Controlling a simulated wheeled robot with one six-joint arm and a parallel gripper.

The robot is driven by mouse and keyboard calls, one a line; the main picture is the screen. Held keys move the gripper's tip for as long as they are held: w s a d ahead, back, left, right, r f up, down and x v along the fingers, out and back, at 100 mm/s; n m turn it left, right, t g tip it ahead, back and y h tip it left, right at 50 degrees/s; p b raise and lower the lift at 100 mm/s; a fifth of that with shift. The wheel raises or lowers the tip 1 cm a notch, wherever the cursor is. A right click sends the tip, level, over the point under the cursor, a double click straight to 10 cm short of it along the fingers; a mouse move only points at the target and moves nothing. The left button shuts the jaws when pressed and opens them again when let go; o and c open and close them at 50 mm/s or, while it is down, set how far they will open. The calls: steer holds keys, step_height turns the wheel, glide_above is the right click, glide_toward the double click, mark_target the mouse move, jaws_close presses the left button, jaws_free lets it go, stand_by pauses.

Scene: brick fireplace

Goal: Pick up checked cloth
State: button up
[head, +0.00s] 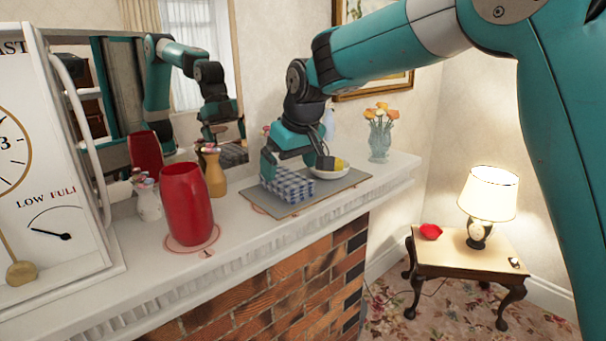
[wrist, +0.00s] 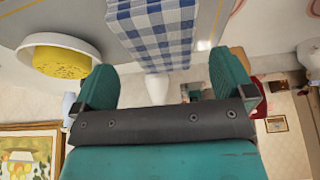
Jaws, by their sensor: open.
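The checked cloth (head: 288,188) is a blue and white folded block on a grey board (head: 336,187) on the mantel. In the wrist view the cloth (wrist: 158,30) lies ahead of the fingertips, roughly between them. My gripper (head: 297,163) is open and empty, just above and behind the cloth. One finger is close to the cloth's left end; I cannot tell whether it touches. The wrist view shows my gripper (wrist: 166,78) with both fingers apart and nothing held.
A white bowl (head: 303,173) with a yellow sponge-like thing (head: 340,163) stands right of the cloth, near a finger. A red vase (head: 186,204) and a wooden mill (head: 214,175) stand to the left. A glass vase of flowers (head: 380,142) stands at the right. A mirror is behind.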

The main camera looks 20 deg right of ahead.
mark_target(286, 176)
steer(key=shift+p+x, duration=0.7)
steer(key=shift+x, duration=1.2)
steer(key=c, duration=1)
steer(key=shift+r, duration=0.1)
steer(key=shift+n, duration=0.4)
steer(key=r, duration=2)
steer(key=shift+s+a+r+b, duration=0.1)
steer(key=shift+s+a+b, duration=0.1)
steer(key=shift+a+b, duration=0.15)
